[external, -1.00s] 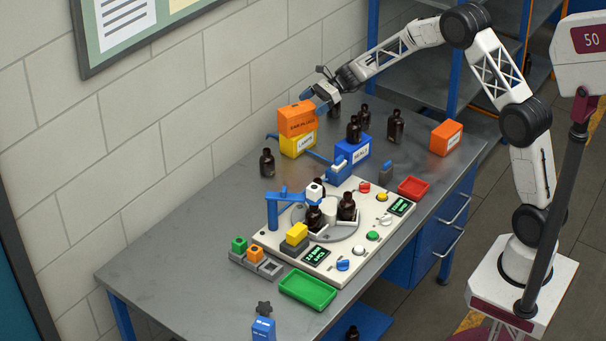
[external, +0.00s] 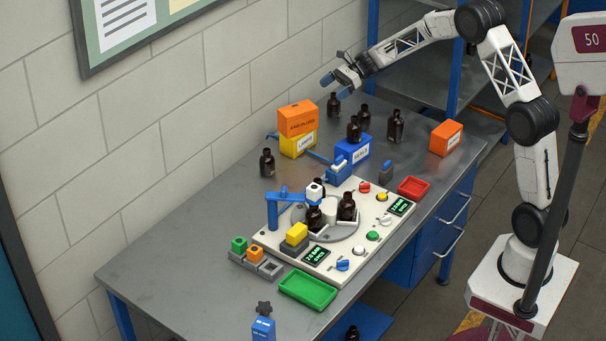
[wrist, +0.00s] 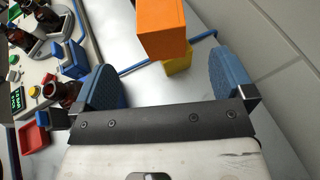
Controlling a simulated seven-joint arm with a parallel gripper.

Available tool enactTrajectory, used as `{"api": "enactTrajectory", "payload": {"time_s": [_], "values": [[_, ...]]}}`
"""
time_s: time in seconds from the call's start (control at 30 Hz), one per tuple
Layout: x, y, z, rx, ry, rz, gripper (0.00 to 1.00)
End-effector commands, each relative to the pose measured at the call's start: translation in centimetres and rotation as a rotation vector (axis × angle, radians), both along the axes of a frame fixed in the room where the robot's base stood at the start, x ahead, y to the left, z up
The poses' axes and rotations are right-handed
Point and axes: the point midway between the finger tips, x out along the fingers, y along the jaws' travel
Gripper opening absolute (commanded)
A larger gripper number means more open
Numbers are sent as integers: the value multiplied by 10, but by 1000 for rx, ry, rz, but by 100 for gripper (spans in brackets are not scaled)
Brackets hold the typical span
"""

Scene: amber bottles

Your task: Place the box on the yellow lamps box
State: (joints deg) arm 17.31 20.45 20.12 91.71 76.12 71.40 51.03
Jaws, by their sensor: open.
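An orange box (external: 298,118) rests on top of the yellow lamps box (external: 298,145) at the back left of the table. The orange box also shows in the wrist view (wrist: 162,28), with part of the yellow box (wrist: 177,60) below it. My gripper (external: 334,88) is open and empty, above and to the right of the boxes, apart from them. In the wrist view its two blue fingers (wrist: 163,88) are spread wide with nothing between them. A second orange box (external: 446,138) stands at the right of the table.
A blue box (external: 352,150) carries a dark bottle. Other amber bottles (external: 395,126) stand around it, one (external: 333,105) close below my gripper. A machine panel (external: 330,235) with a turntable fills the middle. The table's left part is clear.

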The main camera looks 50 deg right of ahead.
Motion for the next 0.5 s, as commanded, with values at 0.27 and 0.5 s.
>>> {"api": "enactTrajectory", "payload": {"time_s": [0.27,0.5], "values": [[0,0,0,0,0,0,100],[-3,2,3,-8,-5,8,100]]}}
